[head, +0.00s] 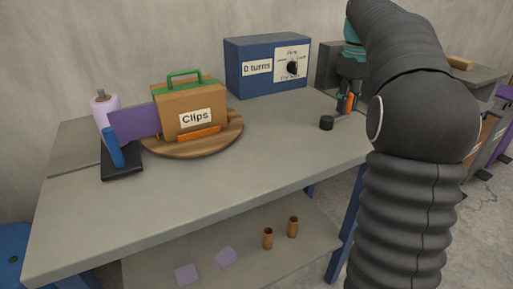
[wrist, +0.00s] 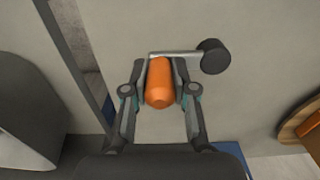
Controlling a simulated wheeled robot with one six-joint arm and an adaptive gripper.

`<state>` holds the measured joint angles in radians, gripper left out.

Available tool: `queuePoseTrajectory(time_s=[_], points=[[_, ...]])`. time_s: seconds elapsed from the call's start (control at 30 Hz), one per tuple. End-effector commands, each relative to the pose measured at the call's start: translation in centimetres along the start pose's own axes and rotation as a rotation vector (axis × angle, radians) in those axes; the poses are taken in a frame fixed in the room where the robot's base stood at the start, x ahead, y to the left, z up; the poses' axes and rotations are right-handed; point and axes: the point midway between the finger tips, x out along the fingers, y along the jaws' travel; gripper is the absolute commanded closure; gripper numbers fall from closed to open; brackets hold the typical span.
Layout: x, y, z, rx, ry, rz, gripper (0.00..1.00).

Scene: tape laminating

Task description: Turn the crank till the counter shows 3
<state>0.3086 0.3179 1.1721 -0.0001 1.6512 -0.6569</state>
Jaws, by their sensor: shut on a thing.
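The blue counter box (head: 240,84) stands at the back of the table, and its label (head: 257,68) reads "0 turns". A dial (head: 292,67) is on its right half. The crank has a black hub (head: 326,123), a thin metal arm (wrist: 176,53) and an orange handle (head: 348,103). In the wrist view the orange handle (wrist: 159,90) sits between the two fingers of my gripper (wrist: 158,98), with the hub (wrist: 214,57) to its upper right. My gripper (head: 350,94) is shut on the handle, right of the hub in the head view.
A cardboard box marked "Clips" (head: 188,98) stands on a round wooden board (head: 226,135). A purple panel (head: 134,122) and a blue-handled device (head: 116,150) are left of it. A dark grey box (head: 330,70) stands behind my gripper. The table front (head: 250,165) is clear.

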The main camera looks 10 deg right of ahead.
Motion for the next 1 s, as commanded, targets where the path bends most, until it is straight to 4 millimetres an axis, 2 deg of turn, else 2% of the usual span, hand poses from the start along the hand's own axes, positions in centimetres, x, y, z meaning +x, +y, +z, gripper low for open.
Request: queuePoseTrajectory(time_s=[0.37, 0.8, 1.0], points=[[0.1, 0.0, -0.1, 0.000, -0.003, -0.002, 1.00], [-0.1, -1.0, -3.0, -0.004, -0.004, -0.005, 1.00], [0.2, -0.9, -3.1, 0.000, -0.004, -0.004, 1.00]])
